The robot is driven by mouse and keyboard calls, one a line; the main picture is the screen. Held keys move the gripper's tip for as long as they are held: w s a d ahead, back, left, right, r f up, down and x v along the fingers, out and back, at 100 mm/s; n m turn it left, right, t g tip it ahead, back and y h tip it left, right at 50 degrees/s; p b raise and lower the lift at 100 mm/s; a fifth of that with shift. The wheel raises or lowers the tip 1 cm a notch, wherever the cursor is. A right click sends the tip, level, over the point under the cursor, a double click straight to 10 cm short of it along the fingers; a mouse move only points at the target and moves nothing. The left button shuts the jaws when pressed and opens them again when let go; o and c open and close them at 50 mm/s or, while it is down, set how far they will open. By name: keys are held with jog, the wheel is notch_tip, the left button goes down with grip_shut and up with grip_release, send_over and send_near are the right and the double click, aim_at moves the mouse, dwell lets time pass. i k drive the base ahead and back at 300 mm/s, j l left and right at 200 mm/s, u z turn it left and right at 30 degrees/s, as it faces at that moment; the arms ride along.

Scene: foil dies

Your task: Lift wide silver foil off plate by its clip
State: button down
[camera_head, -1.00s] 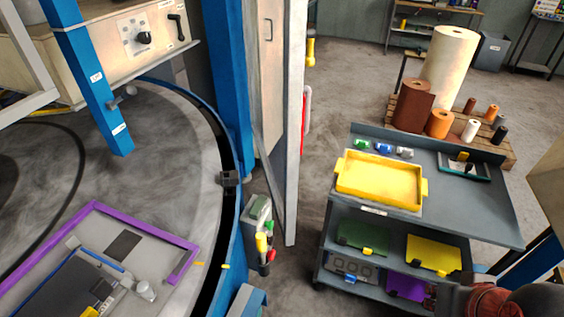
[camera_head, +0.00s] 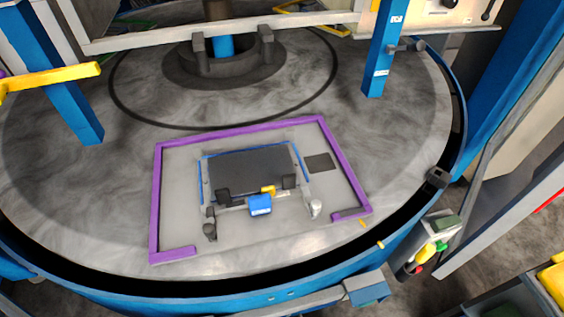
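On the round grey turntable, a flat light-grey plate (camera_head: 180,190) lies inside a purple open frame (camera_head: 156,200). On the plate, a wide dark-grey sheet (camera_head: 250,165) lies within a thin blue-edged holder (camera_head: 204,185). I cannot tell for sure that this sheet is the silver foil. A small yellow clip (camera_head: 268,190) sits at the sheet's front edge, just behind a blue block (camera_head: 260,205). Two dark clamp pieces stand along that edge, left (camera_head: 222,196) and right (camera_head: 289,182). My gripper is not in view.
A small dark square (camera_head: 320,162) lies to the right of the holder. A white beam (camera_head: 220,35) crosses the back, with blue posts (camera_head: 380,60) at right and left. A blue rim surrounds the turntable. A yellow tray (camera_head: 553,280) shows at the lower right edge.

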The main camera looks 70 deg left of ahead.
aim_at(248, 172)
jog(key=u, duration=2.75)
